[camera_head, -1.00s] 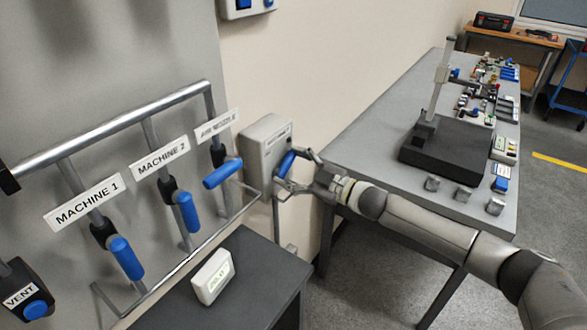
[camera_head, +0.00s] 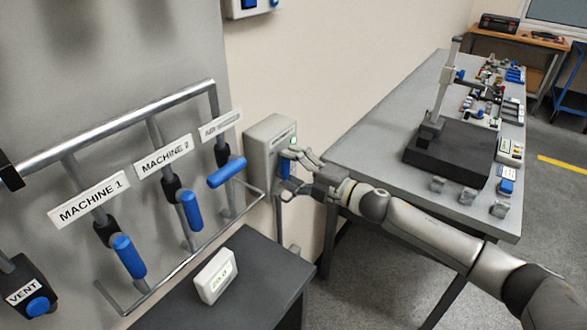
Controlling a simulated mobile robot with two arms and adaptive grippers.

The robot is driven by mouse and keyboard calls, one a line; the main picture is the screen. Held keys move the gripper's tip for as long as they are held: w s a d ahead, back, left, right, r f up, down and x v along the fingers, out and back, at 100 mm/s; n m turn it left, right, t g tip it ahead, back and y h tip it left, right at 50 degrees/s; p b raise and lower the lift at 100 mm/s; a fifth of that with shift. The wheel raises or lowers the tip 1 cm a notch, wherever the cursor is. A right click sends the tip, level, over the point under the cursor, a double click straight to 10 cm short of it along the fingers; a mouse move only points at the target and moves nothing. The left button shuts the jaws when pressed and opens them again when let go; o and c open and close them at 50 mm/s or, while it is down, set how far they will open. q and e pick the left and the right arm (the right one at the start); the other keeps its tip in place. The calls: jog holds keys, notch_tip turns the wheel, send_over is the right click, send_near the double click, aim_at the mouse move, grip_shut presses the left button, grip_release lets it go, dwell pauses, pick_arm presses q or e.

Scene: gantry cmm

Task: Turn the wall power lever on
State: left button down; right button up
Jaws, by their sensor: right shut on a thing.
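The wall power box (camera_head: 262,142) is a grey box on the wall in the middle of the view, with a small green spot near its upper right. Its blue lever (camera_head: 286,168) shows at the front of the box, partly hidden by my right gripper. My right gripper (camera_head: 291,172) reaches in from the right and is shut on the lever, one finger above and one below. My left gripper is not in view.
A pipe rack (camera_head: 110,122) on the left carries several blue-handled valves. A dark stand (camera_head: 250,282) with a white display unit (camera_head: 216,276) is below the box. A grey table (camera_head: 375,135) with a measuring stand (camera_head: 450,150) is behind my right arm.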

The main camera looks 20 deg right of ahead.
jog(key=shift+s+a+n, duration=0.1)
jog(key=shift+n, duration=0.4)
jog(key=o, duration=1)
jog(key=shift+v, duration=6)
